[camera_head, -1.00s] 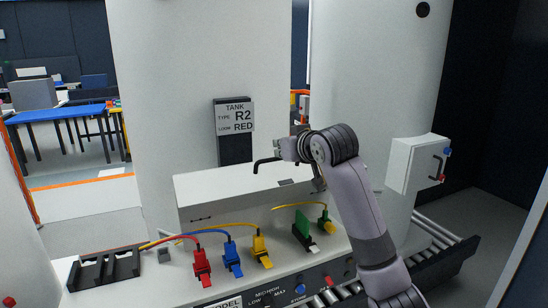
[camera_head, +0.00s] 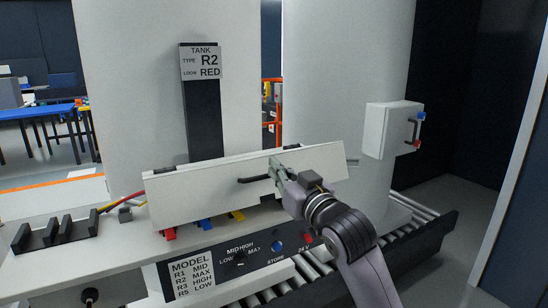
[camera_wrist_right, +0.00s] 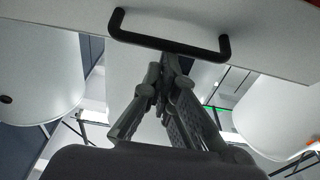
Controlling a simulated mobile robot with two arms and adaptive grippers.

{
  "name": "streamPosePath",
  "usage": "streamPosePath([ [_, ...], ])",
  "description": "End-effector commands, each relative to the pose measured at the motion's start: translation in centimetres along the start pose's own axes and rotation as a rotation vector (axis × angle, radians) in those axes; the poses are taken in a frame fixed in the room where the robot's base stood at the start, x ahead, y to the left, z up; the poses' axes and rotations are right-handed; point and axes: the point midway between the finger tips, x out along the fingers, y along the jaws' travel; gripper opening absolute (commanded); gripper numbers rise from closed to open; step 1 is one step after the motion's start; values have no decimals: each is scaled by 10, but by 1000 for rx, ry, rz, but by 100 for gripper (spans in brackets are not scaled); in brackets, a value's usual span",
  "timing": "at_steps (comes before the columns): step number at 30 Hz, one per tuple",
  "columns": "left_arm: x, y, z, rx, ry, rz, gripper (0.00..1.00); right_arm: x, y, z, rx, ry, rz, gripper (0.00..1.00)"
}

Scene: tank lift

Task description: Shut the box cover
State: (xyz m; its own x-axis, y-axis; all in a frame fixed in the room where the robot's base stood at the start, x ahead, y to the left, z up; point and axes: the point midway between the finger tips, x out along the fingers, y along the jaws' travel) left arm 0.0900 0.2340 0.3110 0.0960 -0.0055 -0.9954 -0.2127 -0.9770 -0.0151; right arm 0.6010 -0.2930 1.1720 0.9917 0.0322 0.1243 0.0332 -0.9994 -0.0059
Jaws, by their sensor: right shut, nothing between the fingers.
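The white box cover (camera_head: 195,194) now slants down over the plugs in the head view, its lower edge still above the console top. Its black handle (camera_head: 253,180) is on the outer face, and the handle also shows at the top of the right wrist view (camera_wrist_right: 170,42). My right gripper (camera_head: 276,168) is shut and empty, its fingertips close by the handle's right end at the cover's face. Whether they touch the cover cannot be told. Lower parts of a red plug (camera_head: 170,233), a blue plug (camera_head: 205,224) and a yellow plug (camera_head: 237,215) peek out below the cover. My left gripper is out of view.
A console front (camera_head: 215,265) with a model label, knob and buttons lies below the cover. A black rack (camera_head: 58,232) stands at left, a roller conveyor (camera_head: 420,225) at right.

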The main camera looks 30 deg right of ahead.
Motion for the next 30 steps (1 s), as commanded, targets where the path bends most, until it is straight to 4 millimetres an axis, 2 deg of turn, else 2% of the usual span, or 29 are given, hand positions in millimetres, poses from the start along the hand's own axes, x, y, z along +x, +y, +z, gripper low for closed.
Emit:
streamPosePath([
  [1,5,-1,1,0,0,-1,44,-3,0,10,1,-1,0,0],
  [3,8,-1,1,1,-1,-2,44,-6,0,18,1,-1,0,0],
  [10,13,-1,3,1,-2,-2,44,-10,1,32,0,0,1,0],
  [30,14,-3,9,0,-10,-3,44,-15,0,36,0,1,1,0],
])
